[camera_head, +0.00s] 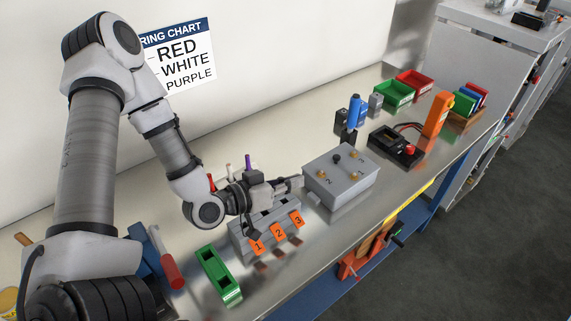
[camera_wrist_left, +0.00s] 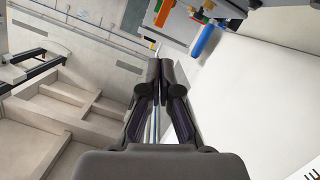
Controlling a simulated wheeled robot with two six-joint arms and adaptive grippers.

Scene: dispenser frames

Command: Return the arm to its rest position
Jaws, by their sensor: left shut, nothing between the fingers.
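My left arm (camera_head: 85,160) comes in from the left and reaches out over the bench. My left gripper (camera_head: 296,183) is shut and empty. In the head view it lies above and behind the grey block (camera_head: 240,242) with orange tags 1, 2 and 3, its tip pointing right, close to the grey box with terminals (camera_head: 345,190). I cannot tell whether it touches the box. The shut fingers also show in the left wrist view (camera_wrist_left: 161,68), with nothing between them. My right gripper is not in view.
Red, white and purple upright pieces (camera_head: 248,162) stand behind the gripper. A wall chart (camera_head: 180,58) hangs behind.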

